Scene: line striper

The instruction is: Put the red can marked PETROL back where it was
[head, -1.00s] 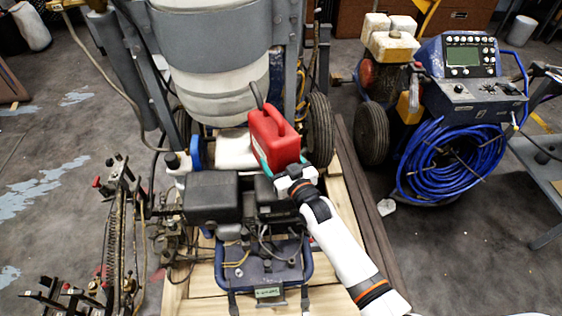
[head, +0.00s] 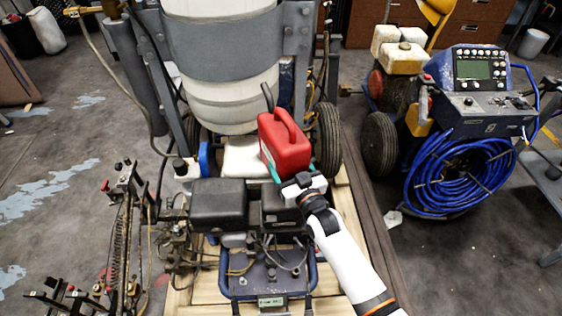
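The red can (head: 286,146) is near the middle of the head view, over the back of the black engine and in front of the white tank. It leans a little, with its handle on top and a dark spout pointing up to the left. No PETROL marking is legible. My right gripper (head: 290,173) comes in from the lower right. Its teal fingers lie along both sides of the can's lower part and appear shut on it. Whether the can's underside touches anything is hidden. My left gripper is out of view.
The striping machine's black engine (head: 218,203) and blue-framed front stand on wooden planks (head: 345,215). A wheel (head: 328,138) stands right of the can. Spray rods crowd the left. A blue hose coil (head: 462,172) hangs on another machine at right. Grey floor is open at far left.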

